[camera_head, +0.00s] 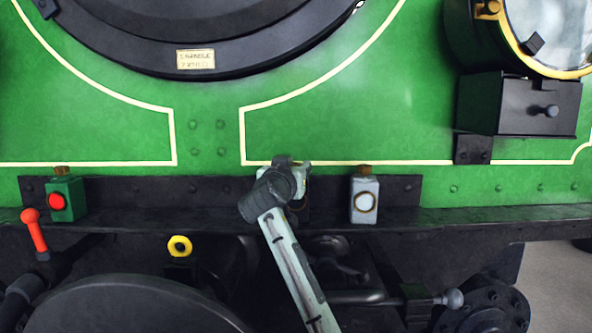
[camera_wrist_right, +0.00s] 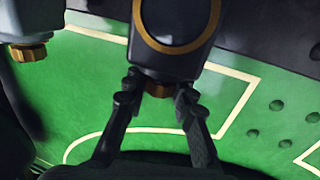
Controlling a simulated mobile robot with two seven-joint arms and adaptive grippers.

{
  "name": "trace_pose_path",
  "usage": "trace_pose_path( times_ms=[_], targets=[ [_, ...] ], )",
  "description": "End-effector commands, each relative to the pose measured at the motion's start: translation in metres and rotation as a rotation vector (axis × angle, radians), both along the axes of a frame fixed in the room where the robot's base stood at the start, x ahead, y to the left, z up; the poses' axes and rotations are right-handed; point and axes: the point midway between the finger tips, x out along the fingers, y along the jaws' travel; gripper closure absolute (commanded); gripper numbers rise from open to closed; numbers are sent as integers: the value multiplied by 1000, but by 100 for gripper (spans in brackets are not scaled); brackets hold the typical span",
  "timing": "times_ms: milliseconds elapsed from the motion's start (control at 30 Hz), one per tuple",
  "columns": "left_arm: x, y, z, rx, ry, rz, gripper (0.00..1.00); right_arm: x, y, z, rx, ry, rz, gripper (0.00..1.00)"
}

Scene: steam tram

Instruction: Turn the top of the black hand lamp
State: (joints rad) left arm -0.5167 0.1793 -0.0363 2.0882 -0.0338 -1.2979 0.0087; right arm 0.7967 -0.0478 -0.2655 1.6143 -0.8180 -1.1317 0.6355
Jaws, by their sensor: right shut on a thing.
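The black hand lamp (camera_wrist_right: 176,50) appears upside down at the top of the right wrist view, with a brass ring around its dark lens. Its small brass top (camera_wrist_right: 159,90) sits between the fingertips of my right gripper (camera_wrist_right: 160,93), which is shut on it. In the head view my right gripper (camera_head: 283,164) and wrist cover most of this lamp, which stands between the other two lamps on the dark ledge. My left gripper is in neither view.
A green lamp with a red lens (camera_head: 66,198) stands left on the ledge (camera_head: 130,212), and a pale grey lamp (camera_head: 364,200) stands close on the right. A red-knobbed lever (camera_head: 34,232) and a yellow ring (camera_head: 180,246) are lower left. The green tram front rises behind.

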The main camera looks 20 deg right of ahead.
Motion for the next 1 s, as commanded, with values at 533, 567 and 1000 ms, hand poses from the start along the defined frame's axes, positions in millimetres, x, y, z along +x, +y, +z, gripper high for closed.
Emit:
trace_pose_path(
  times_ms=[533, 567, 1000],
  targets=[
    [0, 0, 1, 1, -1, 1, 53, 0, 0, 0, -1, 0, -1, 53],
    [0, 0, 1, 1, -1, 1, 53, 0, 0, 0, -1, 0, -1, 53],
    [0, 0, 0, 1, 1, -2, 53, -15, 10, 0, 0, -1, 3, 53]
  ],
)
